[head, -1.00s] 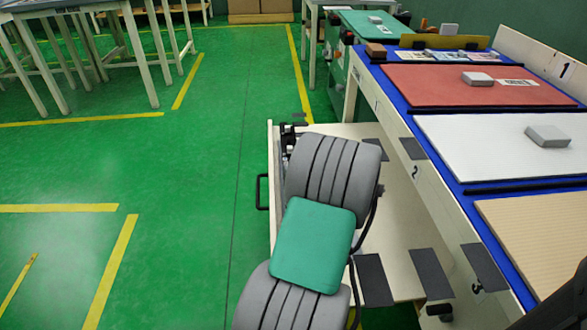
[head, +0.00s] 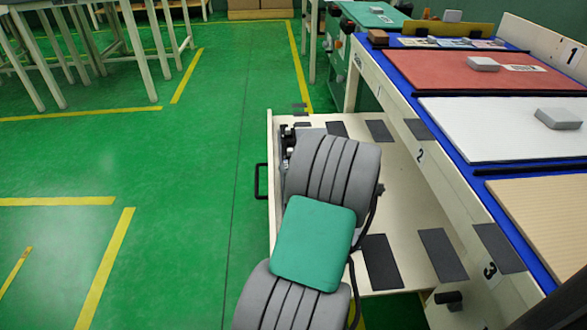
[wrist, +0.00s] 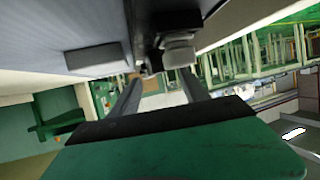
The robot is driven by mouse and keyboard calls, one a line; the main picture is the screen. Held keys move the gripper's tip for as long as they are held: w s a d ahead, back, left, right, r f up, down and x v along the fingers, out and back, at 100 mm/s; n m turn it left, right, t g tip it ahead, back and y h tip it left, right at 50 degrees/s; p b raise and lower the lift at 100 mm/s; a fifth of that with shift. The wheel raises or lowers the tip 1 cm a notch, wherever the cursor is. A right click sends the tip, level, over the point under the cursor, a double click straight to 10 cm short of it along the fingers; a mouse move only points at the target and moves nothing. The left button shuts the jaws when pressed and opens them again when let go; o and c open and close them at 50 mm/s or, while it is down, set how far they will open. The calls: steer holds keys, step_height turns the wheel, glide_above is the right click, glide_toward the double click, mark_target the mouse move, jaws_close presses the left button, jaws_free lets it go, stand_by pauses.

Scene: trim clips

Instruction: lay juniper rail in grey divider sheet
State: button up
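A pale grey-white sheet (head: 480,125) lies on the blue bench top at the right of the head view, with a grey block on it. It may be the grey divider sheet; I cannot tell for sure. No juniper rail can be made out for certain. My gripper (wrist: 160,72) shows in the wrist view with its two fingers apart and nothing seen between them.
The bench (head: 455,185) runs along the right, with a red sheet (head: 440,68), a beige ribbed sheet (head: 550,205) and dark strips between. A low cream shelf (head: 400,205) with dark pads juts out beside my arm. Green floor (head: 180,190) is open at the left.

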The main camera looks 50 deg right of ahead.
steer(key=shift+s, duration=0.1)
steer(key=p+v, duration=0.2)
steer(key=v, duration=0.5)
steer(key=shift+r+p, duration=0.15)
steer(key=shift+p, duration=0.15)
steer(key=shift+s+a, duration=0.25)
